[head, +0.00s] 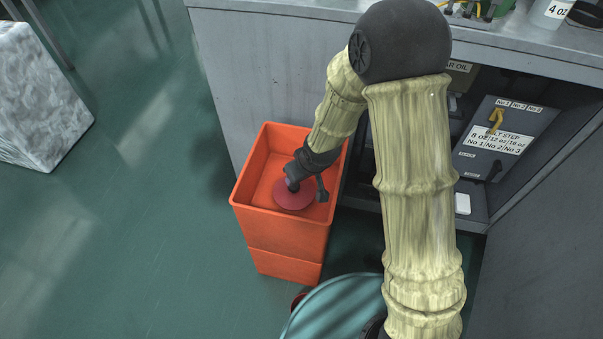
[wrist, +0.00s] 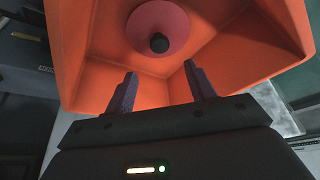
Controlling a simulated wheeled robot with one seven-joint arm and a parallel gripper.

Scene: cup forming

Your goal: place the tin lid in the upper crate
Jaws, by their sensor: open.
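The tin lid (head: 292,197) is a dark pink disc with a black knob. It lies inside the orange upper crate (head: 250,222), on the crate's floor as far as I can tell. In the wrist view the lid (wrist: 146,22) shows beyond my fingertips, with its black knob facing me. The crate's orange wall (wrist: 88,75) surrounds it there. My gripper (wrist: 158,82) is open and empty, with its two fingers apart over the crate. In the head view my gripper (head: 308,190) reaches down into the crate and partly covers the lid.
Another orange crate (head: 285,268) is under the upper one. A grey machine counter (head: 290,8) stands behind the crates, with a labelled box (head: 505,135) on its shelf. A marbled block (head: 38,95) stands at the left. The green floor between is clear.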

